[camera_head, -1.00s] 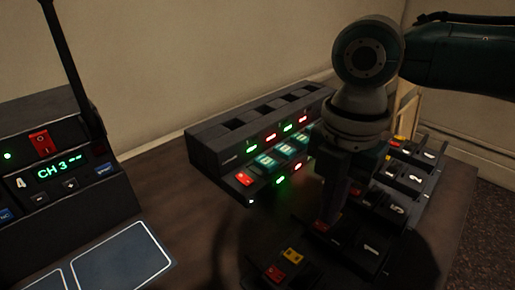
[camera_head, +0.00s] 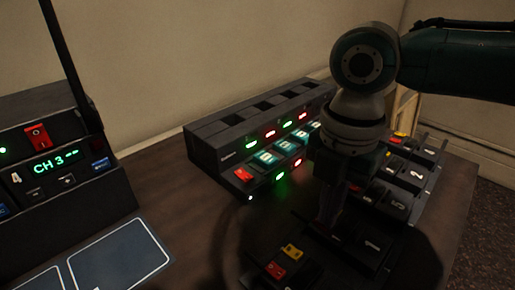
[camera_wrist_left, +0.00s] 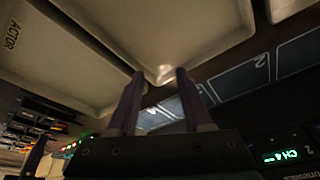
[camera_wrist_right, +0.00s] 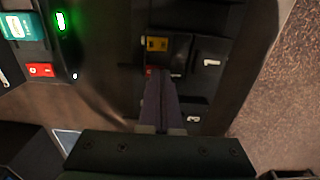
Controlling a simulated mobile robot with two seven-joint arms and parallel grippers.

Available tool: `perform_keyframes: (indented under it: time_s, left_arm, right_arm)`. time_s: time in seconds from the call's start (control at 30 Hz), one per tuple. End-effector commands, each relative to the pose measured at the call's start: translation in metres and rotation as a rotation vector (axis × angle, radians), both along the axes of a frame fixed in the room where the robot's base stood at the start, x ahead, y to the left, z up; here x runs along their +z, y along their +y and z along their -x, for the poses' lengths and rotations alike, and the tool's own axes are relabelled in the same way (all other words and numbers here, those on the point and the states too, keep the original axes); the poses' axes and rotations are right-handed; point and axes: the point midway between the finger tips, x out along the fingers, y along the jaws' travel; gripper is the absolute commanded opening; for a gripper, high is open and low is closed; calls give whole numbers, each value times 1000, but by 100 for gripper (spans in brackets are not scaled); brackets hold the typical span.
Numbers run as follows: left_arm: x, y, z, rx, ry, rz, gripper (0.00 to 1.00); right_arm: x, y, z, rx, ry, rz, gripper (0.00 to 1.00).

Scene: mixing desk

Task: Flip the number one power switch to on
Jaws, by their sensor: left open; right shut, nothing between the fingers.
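The numbered power panel (camera_head: 418,192) lies on the desk at right, with rows of red, yellow and black switches. My right gripper (camera_head: 330,222) is shut and empty, pointing down at the left end of that row. Its fingers and wrist hide the switch there, so I cannot tell its position or whether they touch it. In the right wrist view the shut fingertips (camera_wrist_right: 158,74) sit beside a small red switch (camera_wrist_right: 149,71). My left gripper (camera_wrist_left: 155,85) is open and empty.
A mixer unit (camera_head: 225,150) with lit green and red lamps stands behind, left of the gripper. A small block (camera_head: 278,266) with red and yellow buttons sits at front. A channel box (camera_head: 60,195) stands at far left. Bare desk (camera_head: 170,190) lies between.

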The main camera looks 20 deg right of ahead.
Motion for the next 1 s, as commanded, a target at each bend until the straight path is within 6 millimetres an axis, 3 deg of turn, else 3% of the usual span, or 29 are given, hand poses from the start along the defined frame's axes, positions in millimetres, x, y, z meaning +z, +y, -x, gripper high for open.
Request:
perform_keyframes:
  time_s: [0.37, 1.0]
  left_arm:
    - [1, 0, 0, -1, 0, -1, 50]
    - [57, 3, 0, -7, -1, -11, 50]
  right_arm:
    - [-1, 0, 0, 0, 1, 0, 0]
    - [48, 0, 0, 0, 1, 1, 0]
